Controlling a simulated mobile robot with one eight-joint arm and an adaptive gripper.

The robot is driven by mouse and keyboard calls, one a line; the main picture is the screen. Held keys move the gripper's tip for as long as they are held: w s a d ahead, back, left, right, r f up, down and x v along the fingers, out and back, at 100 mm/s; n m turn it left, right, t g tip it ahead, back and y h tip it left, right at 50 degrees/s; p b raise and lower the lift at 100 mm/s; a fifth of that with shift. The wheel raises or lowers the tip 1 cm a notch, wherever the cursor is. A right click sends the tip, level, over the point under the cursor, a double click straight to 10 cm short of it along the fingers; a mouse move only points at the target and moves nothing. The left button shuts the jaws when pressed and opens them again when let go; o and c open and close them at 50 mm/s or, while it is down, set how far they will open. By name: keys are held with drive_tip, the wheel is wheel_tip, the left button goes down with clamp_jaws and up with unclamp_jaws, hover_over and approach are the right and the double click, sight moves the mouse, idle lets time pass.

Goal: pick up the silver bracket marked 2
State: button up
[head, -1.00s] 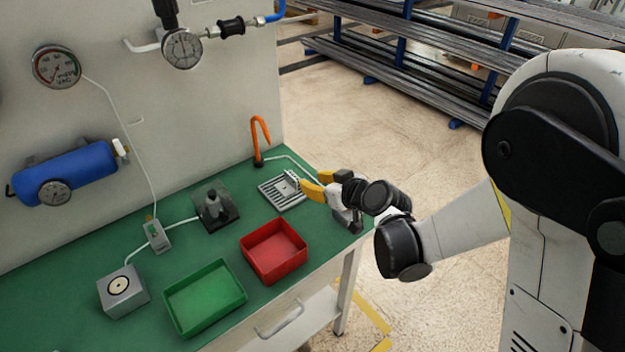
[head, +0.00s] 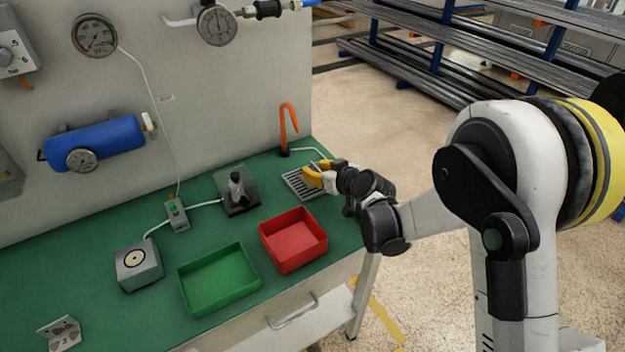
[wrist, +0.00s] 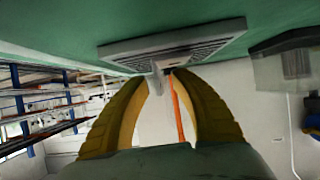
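My gripper (head: 318,172), with yellow fingers, is at the slotted grey tray (head: 293,184) near the bench's far right corner. In the wrist view the tray (wrist: 215,42) lies just beyond the fingertips (wrist: 163,78). A small pale metal piece (wrist: 157,82) shows between the tips, against the tray; it seems to be a bracket, but no mark on it can be read. The fingers hide most of it in the head view. Whether they touch it is unclear. Another silver bracket (head: 60,334) stands at the lower left, with a mark that looks like 3.
An orange hook (head: 289,128) stands behind the tray. A red bin (head: 318,258) and a green bin (head: 250,292) are in front. A dark fixture (head: 238,196) and a grey box (head: 138,265) stand to the left. The bench's left part is largely clear.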

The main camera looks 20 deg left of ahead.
clamp_jaws()
drive_tip(key=shift+r, duration=0.15)
